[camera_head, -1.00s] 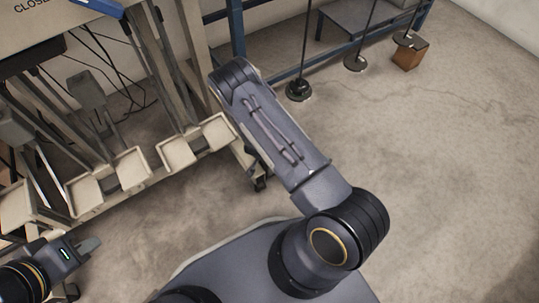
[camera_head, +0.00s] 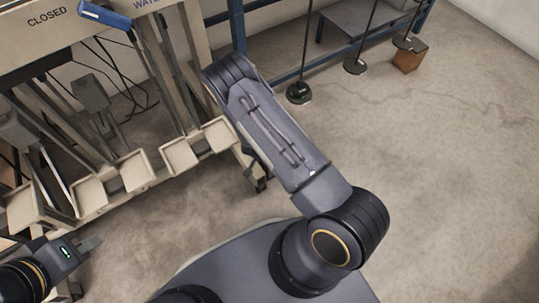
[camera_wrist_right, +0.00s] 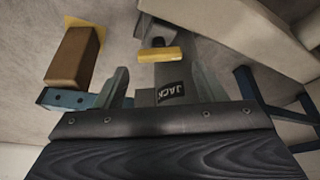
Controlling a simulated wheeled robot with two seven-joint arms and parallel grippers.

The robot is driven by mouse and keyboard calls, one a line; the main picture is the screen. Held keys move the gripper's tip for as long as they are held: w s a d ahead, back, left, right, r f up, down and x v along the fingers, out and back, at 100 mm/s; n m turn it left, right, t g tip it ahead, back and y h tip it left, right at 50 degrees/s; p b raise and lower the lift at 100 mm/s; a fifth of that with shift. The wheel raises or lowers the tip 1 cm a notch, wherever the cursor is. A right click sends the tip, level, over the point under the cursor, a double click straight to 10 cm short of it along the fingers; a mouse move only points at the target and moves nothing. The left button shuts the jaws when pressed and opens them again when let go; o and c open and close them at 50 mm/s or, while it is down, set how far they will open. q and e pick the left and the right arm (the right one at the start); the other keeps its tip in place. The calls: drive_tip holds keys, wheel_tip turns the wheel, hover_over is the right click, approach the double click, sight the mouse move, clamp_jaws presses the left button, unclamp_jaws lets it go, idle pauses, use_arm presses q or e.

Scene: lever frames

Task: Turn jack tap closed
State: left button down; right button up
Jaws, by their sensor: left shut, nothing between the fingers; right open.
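In the right wrist view, a yellow tap handle (camera_wrist_right: 155,54) with a dark knob sits just beyond my right fingertips. Below it is a grey body with a black JACK label (camera_wrist_right: 170,93), upside down in the picture. My right gripper (camera_wrist_right: 162,78) is open, its two fingers left and right of the labelled body; I cannot tell whether either touches it. The right gripper is out of the head view. My left gripper (camera_head: 91,243) is shut and empty at the lower left of the head view, away from the panel.
A beige panel (camera_head: 70,35) marked CLOSED, with a blue handle (camera_head: 105,14), stands at the upper left above several trays (camera_head: 180,156). A brown block (camera_wrist_right: 72,56) and blue bar (camera_wrist_right: 75,100) lie left in the wrist view. The floor (camera_head: 440,180) at right is clear.

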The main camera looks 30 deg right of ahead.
drive_tip(key=p+v, duration=0.1)
drive_tip(key=v, duration=0.2)
drive_tip(key=shift+r, duration=0.15)
